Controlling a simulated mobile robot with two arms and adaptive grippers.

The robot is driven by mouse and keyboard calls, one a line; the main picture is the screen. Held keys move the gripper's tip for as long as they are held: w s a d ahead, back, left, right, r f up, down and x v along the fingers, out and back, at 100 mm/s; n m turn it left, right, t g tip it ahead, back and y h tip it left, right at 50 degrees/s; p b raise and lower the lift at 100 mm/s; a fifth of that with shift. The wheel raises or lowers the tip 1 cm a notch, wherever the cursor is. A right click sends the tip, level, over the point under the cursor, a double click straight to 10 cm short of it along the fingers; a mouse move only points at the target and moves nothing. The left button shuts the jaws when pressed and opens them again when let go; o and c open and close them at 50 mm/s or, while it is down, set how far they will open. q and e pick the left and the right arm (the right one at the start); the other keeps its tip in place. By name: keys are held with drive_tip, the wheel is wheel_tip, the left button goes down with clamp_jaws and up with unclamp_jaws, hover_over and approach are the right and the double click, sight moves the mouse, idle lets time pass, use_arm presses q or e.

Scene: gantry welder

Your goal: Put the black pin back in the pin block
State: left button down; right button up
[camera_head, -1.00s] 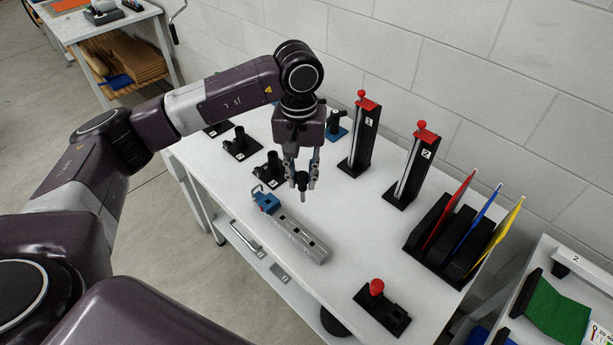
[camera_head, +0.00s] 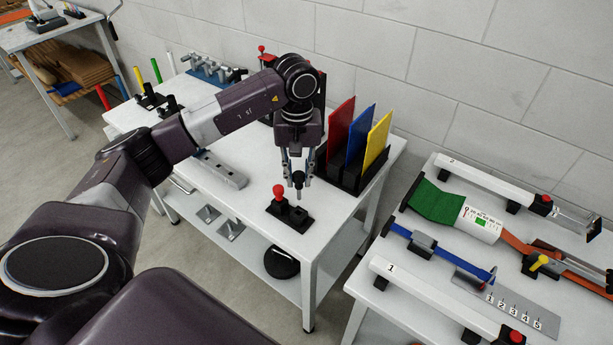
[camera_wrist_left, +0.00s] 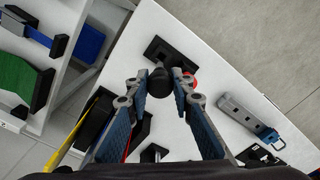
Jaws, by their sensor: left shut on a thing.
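My left gripper (camera_head: 298,174) is shut on the black pin (camera_head: 299,184), which hangs upright with its thin end down. The black pin block (camera_head: 283,219) lies flat on the white table near its front right corner. A red-knobbed pin (camera_head: 279,192) stands in the block's left part. The held pin is just above the block's right part, apparently not in it. In the left wrist view the pin's round black head (camera_wrist_left: 160,82) sits between the fingertips, in front of the block (camera_wrist_left: 168,51). The block's hole is hidden. My right gripper is not in view.
A black rack (camera_head: 349,180) with red, blue and yellow plates stands close behind, to the right. A long grey block (camera_head: 219,169) lies to the left. A second table (camera_head: 440,262) with several fixtures is at the right, across a gap.

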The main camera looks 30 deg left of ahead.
sight(298, 198)
use_arm(q)
drive_tip(key=shift+w+a+f, duration=0.1)
drive_tip(key=shift+a+f, duration=0.15)
drive_tip(key=shift+f, duration=0.2)
drive_tip(key=shift+a+f+b, duration=0.1)
drive_tip(key=shift+f+b, duration=0.4)
drive_tip(key=shift+f, duration=0.15)
drive_tip(key=shift+f+b, duration=0.4)
drive_tip(key=shift+f, duration=0.35)
drive_tip(key=shift+f+b, duration=0.3)
drive_tip(key=shift+f, duration=0.4)
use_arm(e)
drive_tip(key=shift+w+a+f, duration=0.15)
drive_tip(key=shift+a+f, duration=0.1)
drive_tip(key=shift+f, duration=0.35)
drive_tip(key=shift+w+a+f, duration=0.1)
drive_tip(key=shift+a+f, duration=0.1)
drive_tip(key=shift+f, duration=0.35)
use_arm(q)
drive_tip(key=shift+f, duration=0.15)
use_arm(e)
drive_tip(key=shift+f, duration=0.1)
